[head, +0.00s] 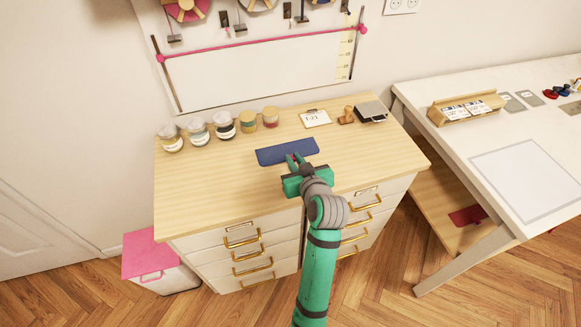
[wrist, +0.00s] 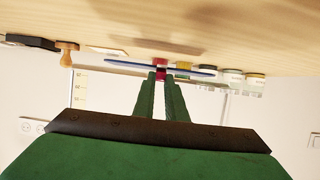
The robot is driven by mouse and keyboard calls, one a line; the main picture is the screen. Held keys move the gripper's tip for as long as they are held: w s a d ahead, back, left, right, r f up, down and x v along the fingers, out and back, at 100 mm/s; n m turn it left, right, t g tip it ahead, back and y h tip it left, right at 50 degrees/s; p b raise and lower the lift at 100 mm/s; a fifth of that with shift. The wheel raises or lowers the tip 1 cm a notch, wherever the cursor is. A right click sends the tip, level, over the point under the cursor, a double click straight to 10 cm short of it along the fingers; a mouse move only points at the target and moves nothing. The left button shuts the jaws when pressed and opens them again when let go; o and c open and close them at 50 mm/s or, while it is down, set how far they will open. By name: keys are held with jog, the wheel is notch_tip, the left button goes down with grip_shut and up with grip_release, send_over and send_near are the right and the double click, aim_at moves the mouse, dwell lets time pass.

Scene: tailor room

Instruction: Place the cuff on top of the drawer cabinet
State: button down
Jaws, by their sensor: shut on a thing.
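The cuff (head: 287,151) is a flat dark blue strip above the wooden top of the drawer cabinet (head: 210,193). My gripper (head: 295,160) is shut on the near edge of the cuff, over the middle of the cabinet top. In the wrist view the cuff (wrist: 190,70) shows edge-on as a thin blue line between the fingertips (wrist: 161,74). A gap and a shadow show between it and the wooden top (wrist: 150,22), so it appears held a little above the surface. The fingers hide a small part of the cuff.
Several jars (head: 224,125) stand along the back left of the cabinet top. A small card (head: 315,118), a stamp (head: 346,116) and a black pad (head: 370,112) lie at the back right. A white table (head: 480,120) stands at right. The front left of the top is clear.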

jog(key=shift+w+a+f, duration=0.25)
jog(key=shift+w+f, duration=0.1)
jog(key=shift+f, duration=0.15)
jog(key=shift+w+a+f, duration=0.15)
jog(key=shift+f, duration=0.8)
jog(key=shift+w+a+f, duration=0.1)
jog(key=shift+f, duration=0.85)
jog(key=shift+f, duration=0.15)
jog(key=c, duration=1.8)
grip_release()
